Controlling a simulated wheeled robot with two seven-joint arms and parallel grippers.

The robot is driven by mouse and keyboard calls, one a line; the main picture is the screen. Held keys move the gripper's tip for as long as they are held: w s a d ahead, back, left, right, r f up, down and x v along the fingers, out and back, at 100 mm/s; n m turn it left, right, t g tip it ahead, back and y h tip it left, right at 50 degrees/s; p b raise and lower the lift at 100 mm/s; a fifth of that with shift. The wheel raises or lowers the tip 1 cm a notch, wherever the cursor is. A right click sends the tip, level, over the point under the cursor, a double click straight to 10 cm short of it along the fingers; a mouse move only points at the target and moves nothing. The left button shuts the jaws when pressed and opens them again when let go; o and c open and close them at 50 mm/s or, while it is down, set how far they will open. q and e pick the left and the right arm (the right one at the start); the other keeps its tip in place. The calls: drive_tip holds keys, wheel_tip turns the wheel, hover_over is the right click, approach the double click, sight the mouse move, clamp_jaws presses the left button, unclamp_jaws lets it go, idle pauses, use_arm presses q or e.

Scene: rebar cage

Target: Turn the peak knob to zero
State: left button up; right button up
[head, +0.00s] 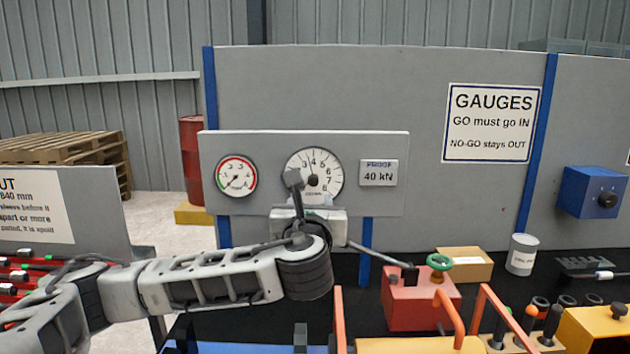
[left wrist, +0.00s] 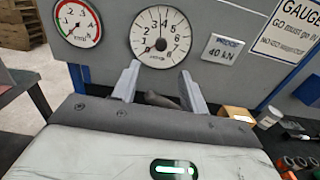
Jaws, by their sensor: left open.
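The large white dial gauge (head: 328,164) is on the grey panel, with a dark round hub (head: 313,180) at its centre, which I take as the peak knob. In the left wrist view the dial (left wrist: 145,30) and hub (left wrist: 161,44) lie ahead of the fingertips. My left gripper (head: 307,192) is in front of the dial's lower part. It also shows in the left wrist view (left wrist: 158,82) with its fingers apart. A dark shape between the finger bases is unclear. My right gripper is not in view.
A smaller red-and-green gauge (head: 236,176) is to the left, and a "PROOF 40 kN" plate (head: 379,173) to the right. On the dark bench stand a red box (head: 412,300) with a green ring, a cardboard box (head: 465,265), a can (head: 522,254) and orange handles (head: 450,318).

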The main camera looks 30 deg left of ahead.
sight(313, 183)
use_arm(q)
drive_tip(key=p+x, duration=0.1)
drive_tip(key=x, duration=1)
drive_tip(key=shift+w+p, duration=0.2)
drive_tip(key=shift+p, duration=0.15)
clamp_jaws()
